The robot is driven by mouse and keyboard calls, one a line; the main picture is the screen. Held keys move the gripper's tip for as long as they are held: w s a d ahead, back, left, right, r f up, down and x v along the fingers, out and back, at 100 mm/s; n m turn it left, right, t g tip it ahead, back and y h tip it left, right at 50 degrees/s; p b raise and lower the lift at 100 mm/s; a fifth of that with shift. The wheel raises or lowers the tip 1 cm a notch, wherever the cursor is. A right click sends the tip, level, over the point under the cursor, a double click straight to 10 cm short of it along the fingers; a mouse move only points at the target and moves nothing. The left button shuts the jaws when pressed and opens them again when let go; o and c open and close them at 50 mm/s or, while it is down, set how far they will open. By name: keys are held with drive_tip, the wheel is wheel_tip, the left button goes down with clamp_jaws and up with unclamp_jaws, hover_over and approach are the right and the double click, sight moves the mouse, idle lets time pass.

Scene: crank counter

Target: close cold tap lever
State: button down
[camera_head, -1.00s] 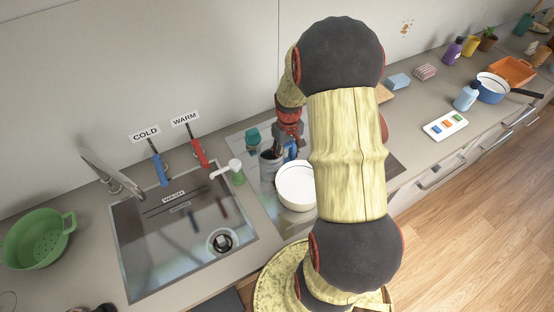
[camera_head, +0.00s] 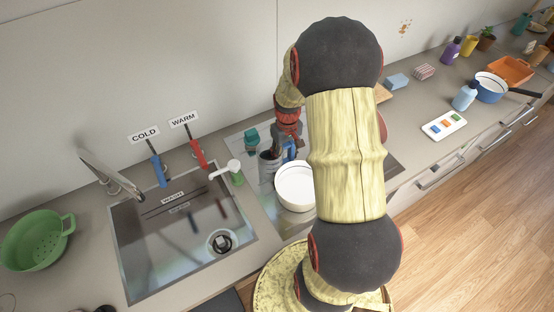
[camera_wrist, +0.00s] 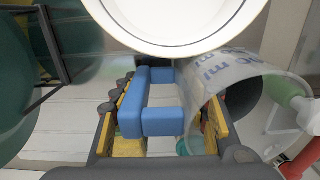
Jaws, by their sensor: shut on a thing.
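The cold tap lever (camera_head: 158,171) is blue and stands behind the sink, under the COLD label (camera_head: 144,135). My gripper (camera_wrist: 160,130) is well to its right, over the draining area, apart from it. It is shut on the blue handle (camera_wrist: 150,110) of a clear measuring cup (camera_wrist: 215,75) with ml marks. In the head view the cup (camera_head: 268,167) stands beside a white bowl, and my arm partly hides the gripper. I cannot tell whether the cup touches the surface.
A red lever (camera_head: 198,153) stands under the WARM label (camera_head: 184,119). The tap spout (camera_head: 110,174) reaches over the sink (camera_head: 150,255). A soap dispenser (camera_head: 235,175) and the white bowl (camera_head: 295,187) stand to the right. A green colander (camera_head: 37,240) is at the left.

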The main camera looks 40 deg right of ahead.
drive_tip(key=shift+r, duration=0.2)
drive_tip(key=shift+r+p, duration=0.75)
drive_tip(key=shift+r, duration=4.05)
